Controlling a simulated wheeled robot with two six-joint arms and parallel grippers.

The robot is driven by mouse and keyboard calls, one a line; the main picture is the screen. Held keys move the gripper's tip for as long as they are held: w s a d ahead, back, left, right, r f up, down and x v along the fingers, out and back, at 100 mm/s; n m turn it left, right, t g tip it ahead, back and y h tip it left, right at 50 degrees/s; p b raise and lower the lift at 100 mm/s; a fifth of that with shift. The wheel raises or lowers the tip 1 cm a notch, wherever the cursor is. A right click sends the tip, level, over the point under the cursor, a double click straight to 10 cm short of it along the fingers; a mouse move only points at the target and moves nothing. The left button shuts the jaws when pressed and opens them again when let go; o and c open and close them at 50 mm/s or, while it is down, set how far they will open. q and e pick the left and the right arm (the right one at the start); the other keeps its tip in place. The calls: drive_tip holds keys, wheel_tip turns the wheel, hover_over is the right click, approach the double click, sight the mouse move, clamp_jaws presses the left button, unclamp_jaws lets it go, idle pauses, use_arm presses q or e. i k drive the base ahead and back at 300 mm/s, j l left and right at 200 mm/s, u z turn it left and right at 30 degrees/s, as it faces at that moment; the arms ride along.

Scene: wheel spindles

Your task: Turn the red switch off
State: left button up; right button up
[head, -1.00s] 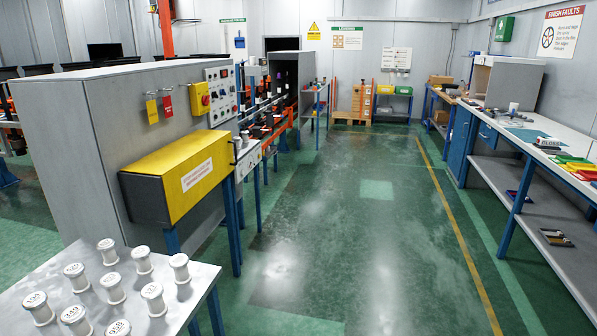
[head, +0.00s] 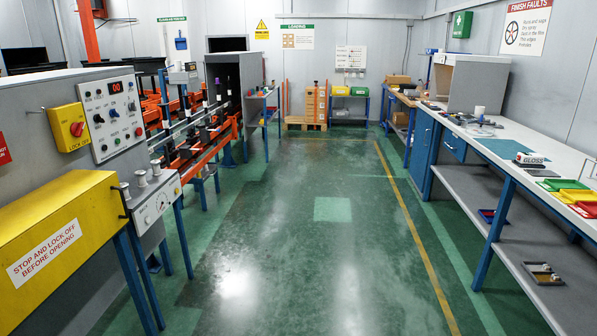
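A red rotary switch (head: 76,129) sits on a yellow box (head: 68,117) on the grey machine wall at the left of the head view. Text under the knob reads as "LOCK OFF". The knob looks tilted, but its exact setting is too small to read. A grey control panel (head: 112,116) with several small knobs, buttons and a red digital display (head: 116,87) is just right of it. Neither of my grippers shows in the head view.
A yellow cover (head: 60,225) with a "STOP AND LOCK OFF BEFORE OPENING" label juts out below the switch. A long workbench (head: 520,165) lines the right. The green floor (head: 320,260) between is clear.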

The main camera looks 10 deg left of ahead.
sight(76, 128)
drive_tip(key=i, duration=0.85)
drive_tip(key=i+u, duration=0.1)
drive_tip(key=i, duration=0.75)
drive_tip(key=i+l, duration=0.1)
drive_tip(key=i, duration=0.7)
drive_tip(key=i+u, duration=0.1)
drive_tip(key=i, duration=0.75)
drive_tip(key=i+u, duration=0.3)
drive_tip(key=i, duration=0.3)
drive_tip(key=i+u, duration=0.3)
drive_tip(key=i, duration=0.25)
drive_tip(key=i+l+u, duration=0.3)
drive_tip(key=i, duration=0.3)
drive_tip(key=i+u, duration=0.2)
drive_tip(key=i, duration=0.15)
drive_tip(key=i+l+u, duration=0.2)
drive_tip(key=i, duration=0.15)
drive_tip(key=u, duration=2.8)
